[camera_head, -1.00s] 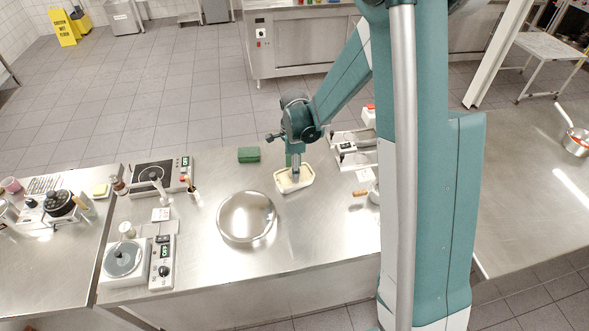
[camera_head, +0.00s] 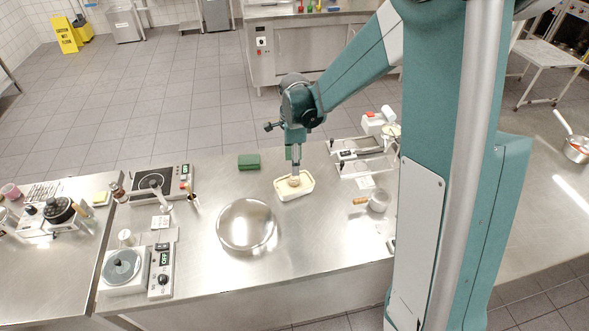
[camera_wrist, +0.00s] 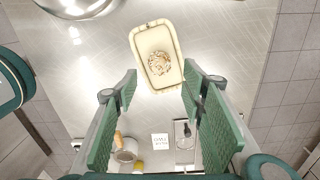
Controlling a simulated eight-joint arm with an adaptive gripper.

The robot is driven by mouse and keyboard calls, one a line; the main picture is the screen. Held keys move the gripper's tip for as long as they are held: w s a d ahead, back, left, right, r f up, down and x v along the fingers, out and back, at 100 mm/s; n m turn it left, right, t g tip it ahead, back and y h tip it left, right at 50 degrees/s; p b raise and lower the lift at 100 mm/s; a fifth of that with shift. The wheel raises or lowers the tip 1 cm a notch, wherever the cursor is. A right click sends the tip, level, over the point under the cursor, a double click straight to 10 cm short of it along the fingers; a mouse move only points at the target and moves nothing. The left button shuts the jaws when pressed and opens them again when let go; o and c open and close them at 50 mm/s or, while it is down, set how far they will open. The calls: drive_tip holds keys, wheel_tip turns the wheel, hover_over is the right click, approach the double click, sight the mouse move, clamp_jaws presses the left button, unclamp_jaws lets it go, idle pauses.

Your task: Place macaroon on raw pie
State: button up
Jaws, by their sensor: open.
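The raw pie (camera_head: 306,190) is a pale, rectangular dish with a cream-coloured filling on the steel counter. In the wrist view the pie (camera_wrist: 145,40) lies just beyond my fingertips. A small round, mottled tan piece, apparently the macaroon (camera_wrist: 160,63), lies on the filling near its middle. The macaroon (camera_head: 294,182) also shows in the head view, directly below my fingers. My gripper (camera_wrist: 160,80) is open, with its green finger pads wide apart and nothing between them. In the head view my gripper (camera_head: 295,163) hangs above the pie.
A large round steel bowl (camera_head: 246,224) stands left of the pie. A green block (camera_head: 249,162) lies behind it. A small pot (camera_head: 378,201) and a steel device (camera_head: 360,155) stand to the right. A scale (camera_head: 124,268) stands at the front left. Bare counter surrounds the pie.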

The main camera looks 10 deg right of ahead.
drive_tip(key=shift+r, duration=2.15)
drive_tip(key=shift+s+r, duration=0.1)
drive_tip(key=shift+r, duration=0.05)
drive_tip(key=s+d+r+n+t, duration=0.3)
drive_tip(key=s+r+n, duration=0.5)
drive_tip(key=s+r, duration=0.4)
drive_tip(key=s+d+r+n+t, duration=0.1)
drive_tip(key=s+r+n+t, duration=0.1)
drive_tip(key=s+n, duration=0.3)
drive_tip(key=s+d+r+n+t, duration=0.1)
drive_tip(key=s+n, duration=0.5)
drive_tip(key=s, duration=0.6)
drive_tip(key=shift+d+r+t, duration=0.4)
drive_tip(key=shift+d+t, duration=0.05)
drive_tip(key=shift+t, duration=0.15)
